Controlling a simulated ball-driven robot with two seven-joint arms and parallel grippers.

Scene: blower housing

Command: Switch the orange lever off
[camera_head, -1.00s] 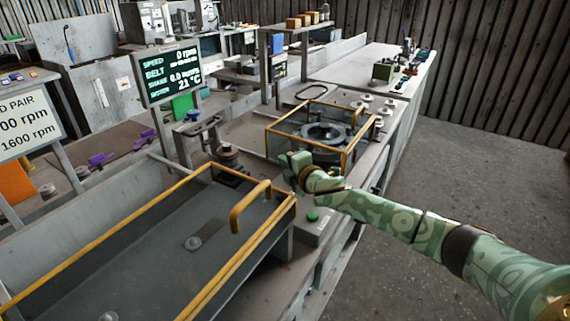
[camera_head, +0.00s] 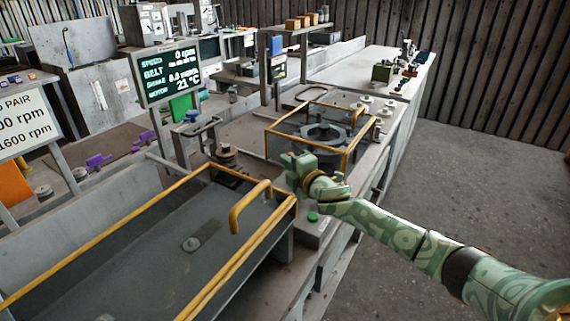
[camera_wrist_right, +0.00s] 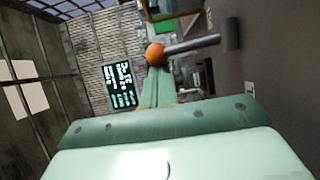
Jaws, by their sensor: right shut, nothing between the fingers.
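The lever shows in the right wrist view as an orange ball knob (camera_wrist_right: 155,53) on a grey rod that runs off to the right. My right gripper (camera_head: 290,161) is shut and empty, beside the near corner of the yellow-framed guard. In the right wrist view its closed green fingers (camera_wrist_right: 157,80) point at the knob, and their tips overlap its lower edge. I cannot tell whether they touch it. In the head view I cannot make out the lever; the gripper may hide it. My left gripper is not in view.
A clear guard with a yellow frame (camera_head: 318,108) covers a round blower part. A large yellow-railed cover (camera_head: 120,235) with a handle lies in front. A green button (camera_head: 313,217) sits below my wrist. A screen (camera_head: 171,73) reads 0 rpm. Open floor lies to the right.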

